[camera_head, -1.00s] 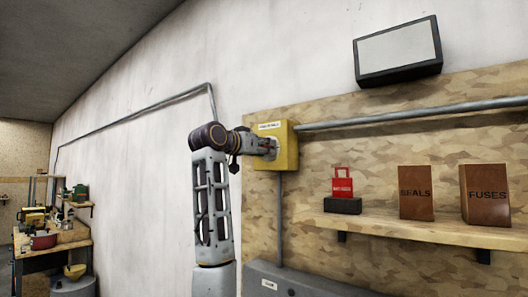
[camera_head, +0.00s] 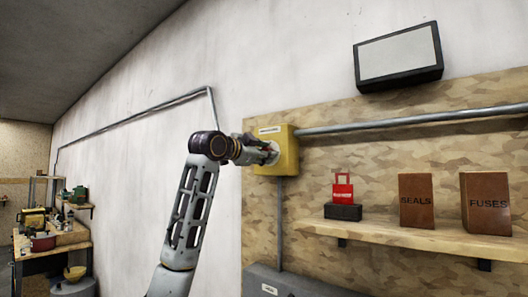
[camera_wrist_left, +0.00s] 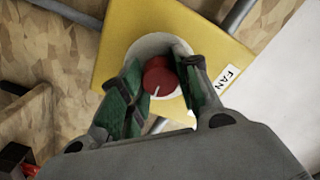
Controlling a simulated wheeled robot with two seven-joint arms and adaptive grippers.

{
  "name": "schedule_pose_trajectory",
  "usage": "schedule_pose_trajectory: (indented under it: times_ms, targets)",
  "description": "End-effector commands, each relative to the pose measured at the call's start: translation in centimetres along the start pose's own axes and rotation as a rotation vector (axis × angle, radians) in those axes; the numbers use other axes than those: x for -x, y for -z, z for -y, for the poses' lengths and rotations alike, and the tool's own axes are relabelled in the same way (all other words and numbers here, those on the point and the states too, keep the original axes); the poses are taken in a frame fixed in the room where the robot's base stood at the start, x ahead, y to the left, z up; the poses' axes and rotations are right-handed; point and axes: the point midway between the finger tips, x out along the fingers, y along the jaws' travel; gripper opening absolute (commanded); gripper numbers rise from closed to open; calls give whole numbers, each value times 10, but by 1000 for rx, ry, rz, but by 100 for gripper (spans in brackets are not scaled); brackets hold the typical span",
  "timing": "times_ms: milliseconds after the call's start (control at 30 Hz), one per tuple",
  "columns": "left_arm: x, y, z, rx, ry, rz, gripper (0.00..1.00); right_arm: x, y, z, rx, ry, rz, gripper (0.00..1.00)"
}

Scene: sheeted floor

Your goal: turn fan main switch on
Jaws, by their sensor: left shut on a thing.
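The fan main switch is a yellow box (camera_head: 289,155) on the wall board, with a label on its top edge. In the left wrist view the yellow box (camera_wrist_left: 122,42) carries a "FAN" label (camera_wrist_left: 227,77) and a pale round plate (camera_wrist_left: 150,45). A red knob (camera_wrist_left: 159,79) with a white line sits on that plate. My left gripper (camera_head: 270,153) is at the front of the box. In the wrist view its green-padded fingers (camera_wrist_left: 163,75) are on either side of the knob and shut on it. My right gripper is not in view.
A wooden shelf (camera_head: 420,235) at the right holds a red padlock-shaped item (camera_head: 343,188) on a dark block, a "SEALS" box (camera_head: 416,201) and a "FUSES" box (camera_head: 487,203). A conduit (camera_head: 410,118) runs right from the switch box. A grey box (camera_head: 300,283) is below.

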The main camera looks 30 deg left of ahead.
Motion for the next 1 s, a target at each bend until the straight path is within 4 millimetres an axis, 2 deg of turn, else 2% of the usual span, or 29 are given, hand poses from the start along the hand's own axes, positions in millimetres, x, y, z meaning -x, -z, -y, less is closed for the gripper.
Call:
schedule_pose_trajectory:
  times_ms: [233, 667, 700, 867, 1000]
  targets:
    - [-1, -1, -2, -83, -6, 5, 8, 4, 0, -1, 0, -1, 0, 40]
    - [-1, -1, -2, -97, -5, 3, 8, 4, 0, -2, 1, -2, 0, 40]
    - [-1, -1, -2, -96, -5, 3, 34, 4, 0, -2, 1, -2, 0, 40]
    - [-1, -1, -2, -96, -4, 2, 54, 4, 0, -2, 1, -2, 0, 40]
    - [0, 0, -1, -95, -2, 1, 54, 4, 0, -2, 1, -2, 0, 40]
